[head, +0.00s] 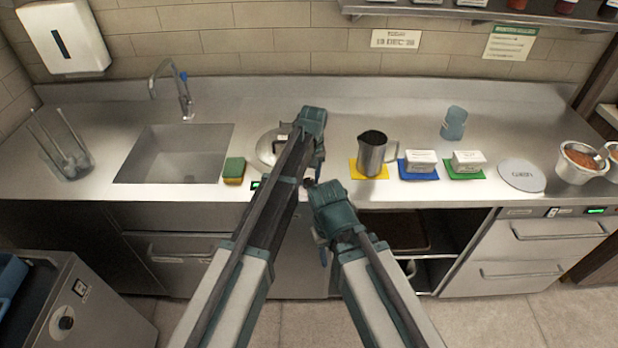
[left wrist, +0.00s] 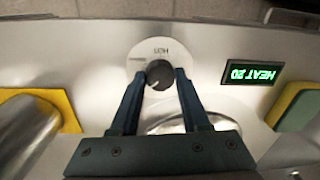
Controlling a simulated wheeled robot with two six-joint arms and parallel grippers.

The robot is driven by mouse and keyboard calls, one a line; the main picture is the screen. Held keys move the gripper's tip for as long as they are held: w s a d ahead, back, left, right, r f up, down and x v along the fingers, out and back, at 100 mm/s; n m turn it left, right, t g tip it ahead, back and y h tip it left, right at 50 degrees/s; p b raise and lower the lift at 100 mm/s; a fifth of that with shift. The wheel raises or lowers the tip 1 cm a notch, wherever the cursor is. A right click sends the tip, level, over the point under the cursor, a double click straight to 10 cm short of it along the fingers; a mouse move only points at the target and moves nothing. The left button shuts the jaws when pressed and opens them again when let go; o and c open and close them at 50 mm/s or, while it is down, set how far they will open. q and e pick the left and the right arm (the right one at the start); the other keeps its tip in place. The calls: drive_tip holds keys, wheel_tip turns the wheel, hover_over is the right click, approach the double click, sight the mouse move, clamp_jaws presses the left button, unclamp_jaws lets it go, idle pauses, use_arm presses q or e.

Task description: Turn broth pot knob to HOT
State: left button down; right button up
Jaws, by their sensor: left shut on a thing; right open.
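The black broth pot knob (left wrist: 160,74) sits on a pale round dial plate (left wrist: 151,52) in the left wrist view. Lettering that seems to read HOT upside down is above it there. My left gripper (left wrist: 160,80) is shut on the knob, one finger on each side. The knob's pointer mark cannot be made out. A green display (left wrist: 252,73) beside the dial reads HEAT 20, upside down. In the head view my left gripper (head: 314,172) is at the counter's front edge, beside the round pot lid (head: 268,146), which my arm partly hides. My right gripper (head: 322,250) is open and empty, lower, in front of the cabinet.
A steel pitcher (head: 373,150) on a yellow mat (head: 355,170) stands right of my left gripper. White tubs on blue and green mats are further right. A sponge (head: 234,170) and the sink (head: 172,155) lie to the left. Open shelves (head: 440,272) are below the counter.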

use_arm(q)
drive_tip(key=m, duration=1.3)
drive_tip(key=shift+m+t, duration=0.3)
drive_tip(key=shift+m, duration=0.1)
drive_tip(key=m, duration=0.6)
drive_tip(key=shift+a+h, duration=0.1)
drive_tip(key=shift+h, duration=0.2)
drive_tip(key=m, duration=0.6)
drive_tip(key=shift+m, duration=0.4)
drive_tip(key=shift+c, duration=1.9)
unclamp_jaws()
drive_tip(key=shift+r, duration=0.15)
